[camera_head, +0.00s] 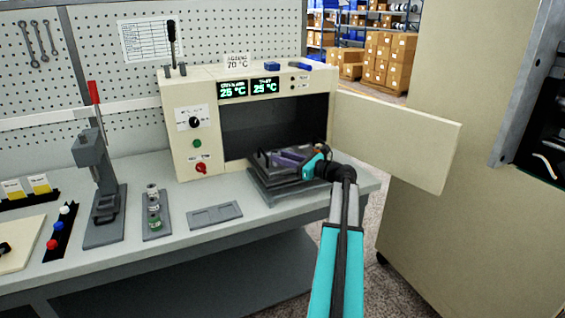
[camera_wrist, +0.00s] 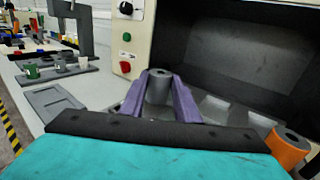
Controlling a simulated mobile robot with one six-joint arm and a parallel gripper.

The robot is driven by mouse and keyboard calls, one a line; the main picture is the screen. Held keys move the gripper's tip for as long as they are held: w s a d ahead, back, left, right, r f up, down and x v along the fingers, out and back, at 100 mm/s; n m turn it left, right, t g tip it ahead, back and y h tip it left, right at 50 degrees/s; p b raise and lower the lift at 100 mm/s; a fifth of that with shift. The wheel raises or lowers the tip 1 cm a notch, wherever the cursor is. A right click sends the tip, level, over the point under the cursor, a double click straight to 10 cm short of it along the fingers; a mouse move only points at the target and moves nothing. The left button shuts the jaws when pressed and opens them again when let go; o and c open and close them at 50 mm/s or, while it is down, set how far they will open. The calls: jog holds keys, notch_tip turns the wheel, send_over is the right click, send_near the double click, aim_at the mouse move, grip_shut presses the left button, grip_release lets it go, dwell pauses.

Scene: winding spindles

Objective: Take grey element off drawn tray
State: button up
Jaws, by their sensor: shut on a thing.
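The grey element (camera_wrist: 159,86), a short cylinder with a hole in its top, stands upright between the two purple fingers of my gripper (camera_wrist: 160,95) in the wrist view. The fingers are shut on its sides. In the head view my gripper (camera_head: 288,157) is over the drawn tray (camera_head: 272,184), in front of the open oven (camera_head: 250,125). I cannot make out the grey element there. An orange element (camera_wrist: 288,146) is to the right in the wrist view. I cannot tell whether the grey element still touches the tray.
The oven door (camera_head: 395,138) is swung open to the right. A flat grey plate with recesses (camera_head: 215,214) lies on the bench left of the tray. Further left are a stand with small cylinders (camera_head: 154,214) and a lever press (camera_head: 102,190). The bench front is clear.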

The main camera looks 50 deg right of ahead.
jog(key=shift+r, duration=0.45)
jog(key=s+a+r+b, duration=0.2)
jog(key=s+a, duration=0.1)
jog(key=s, duration=1.2)
jog(key=shift+s+r, duration=0.2)
jog(key=shift+s, duration=0.2)
